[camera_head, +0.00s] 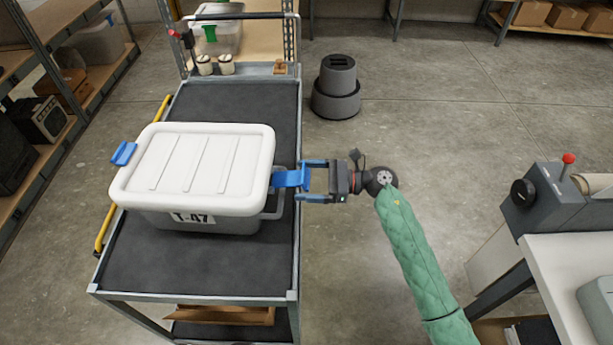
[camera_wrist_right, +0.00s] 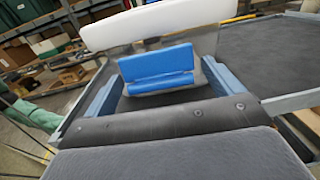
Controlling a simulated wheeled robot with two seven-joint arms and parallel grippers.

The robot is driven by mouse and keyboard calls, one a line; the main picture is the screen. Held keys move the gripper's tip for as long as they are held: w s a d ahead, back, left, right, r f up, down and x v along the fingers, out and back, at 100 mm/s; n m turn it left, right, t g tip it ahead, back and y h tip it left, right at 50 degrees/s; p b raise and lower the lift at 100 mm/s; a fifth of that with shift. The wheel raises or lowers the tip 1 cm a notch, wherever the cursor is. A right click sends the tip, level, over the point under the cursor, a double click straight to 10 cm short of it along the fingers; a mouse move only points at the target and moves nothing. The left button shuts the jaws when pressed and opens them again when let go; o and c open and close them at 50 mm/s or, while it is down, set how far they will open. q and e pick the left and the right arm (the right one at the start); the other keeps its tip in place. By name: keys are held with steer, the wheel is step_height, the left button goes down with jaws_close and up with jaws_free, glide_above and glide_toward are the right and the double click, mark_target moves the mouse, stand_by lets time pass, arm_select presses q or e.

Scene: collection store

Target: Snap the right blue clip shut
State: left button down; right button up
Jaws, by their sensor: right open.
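The grey storage box (camera_head: 250,222) marked T-47 stands on the cart with its white lid (camera_head: 190,165) on. The right blue clip (camera_head: 287,178) sticks out sideways from the lid's right edge, swung up and away from the box wall. In the right wrist view the clip (camera_wrist_right: 158,68) shows as a broad blue flap under the white lid edge. My right gripper (camera_head: 302,182) is open at the clip, one finger to each side, with gaps visible in the wrist view. The left blue clip (camera_head: 124,153) also sticks out, tilted upward. My left gripper is not in view.
The cart's dark top (camera_head: 190,270) is clear in front of and behind the box. Two small jars (camera_head: 215,65) stand at its far end. A dark stepped stool (camera_head: 336,85) is on the floor behind. A white table (camera_head: 575,265) with a machine stands at right.

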steer(key=c, duration=1.3)
